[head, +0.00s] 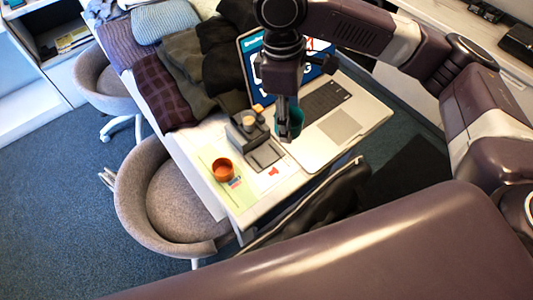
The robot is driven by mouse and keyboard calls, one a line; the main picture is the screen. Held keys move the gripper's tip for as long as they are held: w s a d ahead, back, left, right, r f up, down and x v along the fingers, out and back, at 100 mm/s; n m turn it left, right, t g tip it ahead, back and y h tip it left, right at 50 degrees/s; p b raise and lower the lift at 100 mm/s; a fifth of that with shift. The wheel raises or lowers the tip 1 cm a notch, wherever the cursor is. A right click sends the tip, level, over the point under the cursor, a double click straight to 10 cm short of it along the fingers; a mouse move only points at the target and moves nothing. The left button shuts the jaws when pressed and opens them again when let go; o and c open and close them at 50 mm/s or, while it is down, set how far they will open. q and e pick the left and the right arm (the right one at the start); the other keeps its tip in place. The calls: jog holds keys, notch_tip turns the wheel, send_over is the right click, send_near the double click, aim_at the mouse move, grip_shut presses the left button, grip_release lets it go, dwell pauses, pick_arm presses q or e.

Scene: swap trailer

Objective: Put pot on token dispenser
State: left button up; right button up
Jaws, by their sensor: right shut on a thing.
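My right gripper (289,124) points down over the table and is shut on a teal rounded thing (294,118), which may be a pot. The gripper fingers hide part of it. The token dispenser (264,155), a dark grey block with pale round pieces on top, stands just left of the gripper. A small orange-brown pot (222,169) stands upright on a printed sheet, left of the dispenser and apart from it. My left gripper is out of view.
An open laptop (340,125) lies right of the gripper. Folded clothes (185,65) cover the table's far left part. A printed sheet (245,193) lies at the near end. Grey chairs (165,195) stand along the left side. A dark chair (315,205) stands at the right edge.

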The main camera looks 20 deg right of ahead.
jog(key=n, duration=0.1)
jog(key=w+n, duration=0.1)
jog(key=n+b, duration=0.1)
jog(key=n, duration=0.1)
jog(key=shift+w+a+f, duration=0.3)
jog(key=shift+f, duration=0.1)
jog(key=w+n+t+b, duration=0.1)
jog(key=w+n, duration=0.1)
jog(key=n, duration=0.3)
jog(key=n+t+y+b, duration=0.1)
jog(key=n+b, duration=0.3)
jog(key=n, duration=1)
send_over(264, 153)
notch_tip(264, 153, down, 2)
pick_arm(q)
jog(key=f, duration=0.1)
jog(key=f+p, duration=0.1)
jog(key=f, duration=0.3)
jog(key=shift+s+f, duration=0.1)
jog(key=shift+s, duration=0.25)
pick_arm(e)
jog(key=f, duration=1.9)
jog(key=shift+s+f, duration=0.3)
jog(key=shift+f, duration=0.1)
jog(key=shift+f, duration=0.15)
jog(key=o, duration=0.9)
jog(key=shift+c, duration=0.2)
